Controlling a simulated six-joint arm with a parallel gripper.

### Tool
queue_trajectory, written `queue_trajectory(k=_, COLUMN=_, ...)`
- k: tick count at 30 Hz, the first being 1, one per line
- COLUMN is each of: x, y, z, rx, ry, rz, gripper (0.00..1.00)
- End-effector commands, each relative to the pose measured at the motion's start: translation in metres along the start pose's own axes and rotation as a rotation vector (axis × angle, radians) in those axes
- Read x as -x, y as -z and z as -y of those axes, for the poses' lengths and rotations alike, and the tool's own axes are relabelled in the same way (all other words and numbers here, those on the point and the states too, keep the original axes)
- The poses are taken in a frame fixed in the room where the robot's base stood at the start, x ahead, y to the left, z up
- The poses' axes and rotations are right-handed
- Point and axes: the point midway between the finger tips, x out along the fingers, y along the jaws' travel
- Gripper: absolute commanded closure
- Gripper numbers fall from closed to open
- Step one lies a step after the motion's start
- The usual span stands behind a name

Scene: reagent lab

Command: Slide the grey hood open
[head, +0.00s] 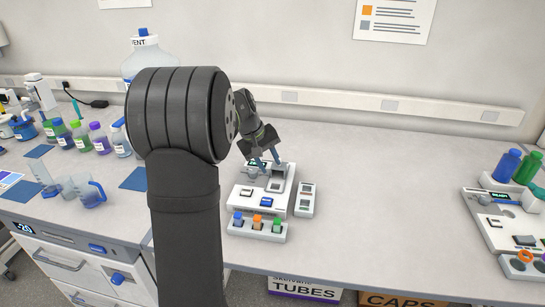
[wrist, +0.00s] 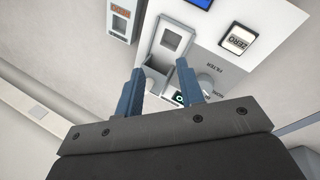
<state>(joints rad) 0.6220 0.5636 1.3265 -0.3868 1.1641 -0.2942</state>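The white bench instrument (head: 246,203) stands on the table in the middle of the head view. Its grey hood (head: 277,185) is a narrow raised piece on the upper right of the instrument. In the wrist view the hood (wrist: 161,51) has a square recess, and a hollow shows at its near end. My gripper (head: 267,163) is tilted down over the back of the instrument. Its two blue fingers (wrist: 160,67) are apart, one on each side of the hood's near end. I cannot tell whether either finger touches it. Nothing is held between the fingers.
A rack of coloured-cap vials (head: 257,228) stands in front of the instrument, and a small box (head: 305,200) stands close on its right. Bottles and beakers crowd the left. Another instrument (head: 500,222) is at the far right. The table between is clear.

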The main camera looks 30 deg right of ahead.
Motion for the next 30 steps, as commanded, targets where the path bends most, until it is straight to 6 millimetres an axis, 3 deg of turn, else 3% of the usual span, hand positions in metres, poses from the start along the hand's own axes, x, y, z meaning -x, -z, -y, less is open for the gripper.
queue_trajectory(k=1, x=0.002, y=-0.003, z=0.013, rx=0.157, ry=-0.070, rz=0.033, gripper=0.65)
queue_trajectory(k=9, x=0.027, y=-0.006, z=0.051, rx=0.986, ry=-0.458, rz=0.259, gripper=0.65)
queue_trajectory(k=15, x=0.053, y=0.005, z=0.076, rx=1.420, ry=-0.687, rz=0.425, gripper=0.65)
queue_trajectory(k=22, x=0.064, y=0.012, z=0.085, rx=1.584, ry=-0.784, rz=0.505, gripper=0.65)
queue_trajectory(k=30, x=0.036, y=0.019, z=0.055, rx=1.583, ry=-0.780, rz=0.509, gripper=0.65)
